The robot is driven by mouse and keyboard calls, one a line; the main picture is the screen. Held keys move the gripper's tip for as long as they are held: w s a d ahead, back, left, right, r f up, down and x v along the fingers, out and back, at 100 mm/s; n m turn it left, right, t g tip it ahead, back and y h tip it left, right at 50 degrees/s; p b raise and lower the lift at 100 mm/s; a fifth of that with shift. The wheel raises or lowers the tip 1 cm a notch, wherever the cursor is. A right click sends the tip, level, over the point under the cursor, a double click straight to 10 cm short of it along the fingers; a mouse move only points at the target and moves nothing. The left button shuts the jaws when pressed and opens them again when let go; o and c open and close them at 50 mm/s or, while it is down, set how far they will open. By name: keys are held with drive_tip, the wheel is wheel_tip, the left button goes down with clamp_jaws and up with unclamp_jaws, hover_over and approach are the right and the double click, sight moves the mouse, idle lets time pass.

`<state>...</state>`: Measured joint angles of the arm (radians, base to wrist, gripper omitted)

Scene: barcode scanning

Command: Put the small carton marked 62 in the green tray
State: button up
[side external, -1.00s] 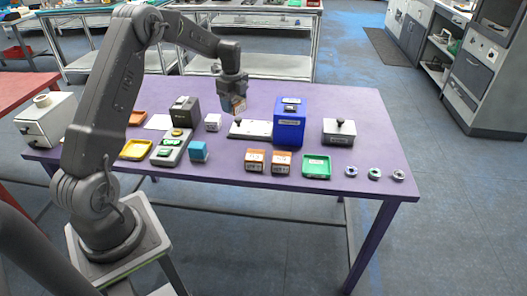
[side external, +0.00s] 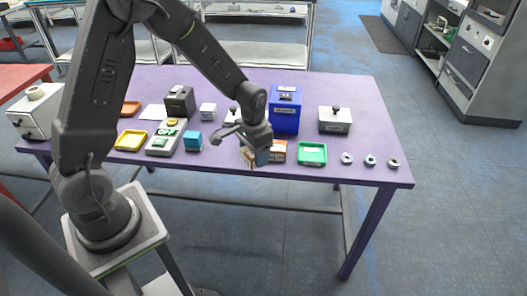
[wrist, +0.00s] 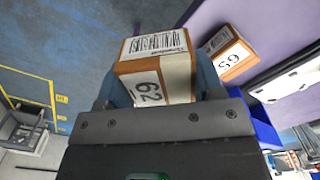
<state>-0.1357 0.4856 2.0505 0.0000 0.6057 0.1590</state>
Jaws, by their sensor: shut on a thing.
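My gripper (side external: 256,156) is shut on the small carton marked 62 (wrist: 152,72), which is orange-brown with white labels and a barcode. The wrist view shows it between the two blue-grey fingers. In the side view my gripper is near the front edge of the table, left of the green tray (side external: 312,154). The tray looks empty apart from a pale label, and the held carton is apart from it. The tray is not seen in the wrist view.
A carton marked 65 (wrist: 228,52) stands close beside my gripper. An orange carton (side external: 278,151) stands between my gripper and the tray. A blue box (side external: 285,112) is behind. Several small rings (side external: 370,160) lie right of the tray. A teal cube (side external: 193,141) is left.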

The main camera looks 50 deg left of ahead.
sight(212, 101)
drive_tip(key=w+a, duration=0.2)
drive_tip(key=w+a+n, duration=0.1)
drive_tip(key=w+a, duration=0.1)
drive_tip(key=w+a+n, duration=0.1)
drive_tip(key=a, duration=0.1)
drive_tip(key=shift+w+a+r, duration=0.1)
drive_tip(key=shift+w+r, duration=0.15)
drive_tip(key=shift+w, duration=0.15)
drive_tip(key=w+a+n, duration=0.1)
drive_tip(key=w+a, duration=0.1)
drive_tip(key=a, duration=0.5)
drive_tip(key=w+a+r+n, duration=0.1)
drive_tip(key=w+a+n, duration=0.1)
drive_tip(key=a, duration=0.5)
drive_tip(key=w+a+n, duration=0.1)
drive_tip(key=w+a, duration=0.1)
drive_tip(key=a, duration=0.5)
drive_tip(key=shift+w+a+r+n, duration=0.15)
drive_tip(key=shift+a+r+n, duration=0.15)
drive_tip(key=shift+a+r, duration=0.1)
drive_tip(key=s+a+n, duration=0.2)
drive_tip(key=s+a, duration=0.1)
drive_tip(key=a, duration=0.9)
drive_tip(key=shift+n, duration=0.3)
wheel_tip(212, 101, down, 9)
drive_tip(key=shift+r, duration=0.1)
drive_tip(key=shift+f, duration=0.2)
drive_tip(key=o, duration=1.1)
